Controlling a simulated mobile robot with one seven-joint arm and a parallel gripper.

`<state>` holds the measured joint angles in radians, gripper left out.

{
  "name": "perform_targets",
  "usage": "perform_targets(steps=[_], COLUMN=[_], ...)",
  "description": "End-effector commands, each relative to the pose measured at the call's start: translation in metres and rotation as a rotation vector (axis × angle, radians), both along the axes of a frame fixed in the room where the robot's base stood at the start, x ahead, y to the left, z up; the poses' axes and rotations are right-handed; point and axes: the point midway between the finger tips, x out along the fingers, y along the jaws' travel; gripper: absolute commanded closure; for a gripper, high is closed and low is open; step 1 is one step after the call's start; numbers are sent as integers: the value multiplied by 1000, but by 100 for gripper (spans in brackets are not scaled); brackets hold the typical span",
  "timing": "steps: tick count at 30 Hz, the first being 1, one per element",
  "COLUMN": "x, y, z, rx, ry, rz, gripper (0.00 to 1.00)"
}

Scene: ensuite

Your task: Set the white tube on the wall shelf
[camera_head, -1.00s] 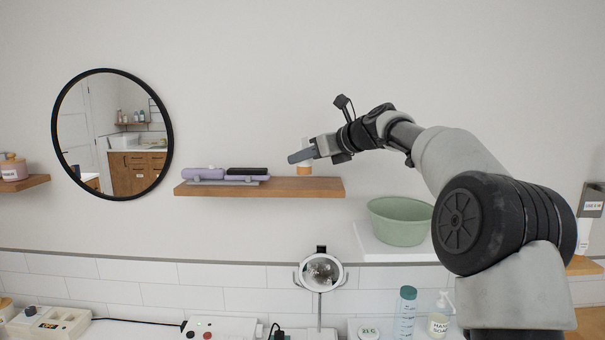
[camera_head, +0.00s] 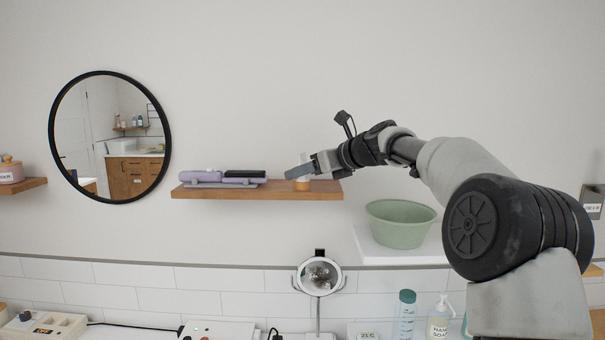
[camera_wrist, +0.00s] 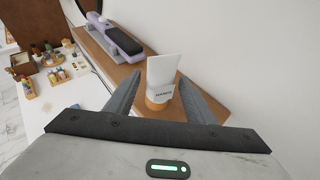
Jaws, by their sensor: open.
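The white tube (camera_wrist: 163,76), with an orange-brown cap (camera_wrist: 157,103) at its lower end, stands upright on the wooden wall shelf (camera_wrist: 209,108) in the wrist view. My gripper (camera_wrist: 158,90) is open, with one finger on each side of the tube; I cannot tell whether either finger touches it. In the head view my gripper (camera_head: 300,172) is at the right part of the shelf (camera_head: 230,192). There it hides most of the tube, and the orange-brown cap (camera_head: 302,185) shows below the fingers.
A green basin (camera_head: 400,222) stands lower right on a white surface. A round mirror (camera_head: 110,135) hangs left. A small mirror (camera_head: 319,276) stands below the shelf.

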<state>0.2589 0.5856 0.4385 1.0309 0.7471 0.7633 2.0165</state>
Motion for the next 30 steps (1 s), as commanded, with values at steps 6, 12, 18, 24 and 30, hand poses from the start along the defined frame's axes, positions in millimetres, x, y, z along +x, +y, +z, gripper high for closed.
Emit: perform_targets(steps=[6, 12, 18, 24, 30], x=[-28, -55, -70, -72, -72], y=[-30, -56, -70, -72, -72], z=[16, 32, 41, 43, 43], rx=[-2, -3, -1, 0, 0], ry=[-4, -4, -2, -2, -2], rz=[-5, -3, -2, -1, -1], gripper=[51, 51, 51, 51, 51])
